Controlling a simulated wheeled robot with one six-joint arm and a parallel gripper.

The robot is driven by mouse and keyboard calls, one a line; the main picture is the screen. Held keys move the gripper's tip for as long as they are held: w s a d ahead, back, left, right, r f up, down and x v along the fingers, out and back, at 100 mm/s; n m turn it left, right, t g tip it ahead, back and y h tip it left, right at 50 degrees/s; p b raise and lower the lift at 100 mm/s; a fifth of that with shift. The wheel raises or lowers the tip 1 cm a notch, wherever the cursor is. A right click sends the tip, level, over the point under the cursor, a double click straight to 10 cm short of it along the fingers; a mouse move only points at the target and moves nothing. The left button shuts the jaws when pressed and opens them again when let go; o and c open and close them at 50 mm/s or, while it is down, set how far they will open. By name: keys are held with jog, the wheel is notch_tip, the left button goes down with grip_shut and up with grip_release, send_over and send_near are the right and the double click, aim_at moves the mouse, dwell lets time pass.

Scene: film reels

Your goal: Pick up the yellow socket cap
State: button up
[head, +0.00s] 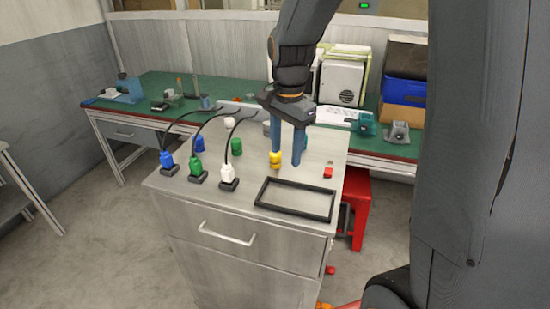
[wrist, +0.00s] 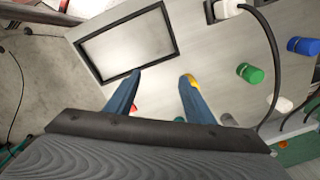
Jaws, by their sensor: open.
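The yellow socket cap (head: 275,158) stands on the grey cabinet top, just below the tip of my gripper's left finger in the head view. In the wrist view the yellow socket cap (wrist: 194,82) shows at the tip of the right finger, which partly hides it. My gripper (head: 286,158) points down with its two blue fingers apart and nothing held between them. In the wrist view my gripper (wrist: 160,76) shows bare grey surface between its fingertips. I cannot tell whether the finger touches the cap.
A black rectangular frame (head: 258,192) lies in front. A red cap (head: 328,172) is to the right. Green (head: 236,147), blue (head: 199,144) and white (head: 229,122) caps stand left of the gripper. Blue, green and white corded plugs (head: 197,165) line the left side.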

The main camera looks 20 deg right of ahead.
aim_at(275, 159)
jog(key=w+m, duration=0.2)
jog(key=w+r+m, duration=0.1)
jog(key=w+m, duration=0.1)
jog(key=m, duration=0.1)
jog(key=w+r+m, duration=0.1)
jog(key=w+m, duration=0.1)
jog(key=w, duration=0.1)
jog(key=shift+d+r, duration=0.2)
jog(key=shift+w+r+m+g, duration=0.3)
jog(key=shift+w+m, duration=0.25)
jog(key=shift+m, duration=0.35)
jog(key=shift+f, duration=0.5)
jog(key=shift+w+a+f+p, duration=0.15)
jog(key=shift+f+p, duration=0.5)
jog(key=shift+f, duration=1.05)
jog(key=shift+s+a+f+p, duration=0.15)
jog(key=shift+f+p, duration=0.5)
jog(key=shift+f, duration=1.05)
jog(key=shift+w, duration=0.1)
jog(key=c, duration=1.1)
jog(key=shift+c, duration=0.2)
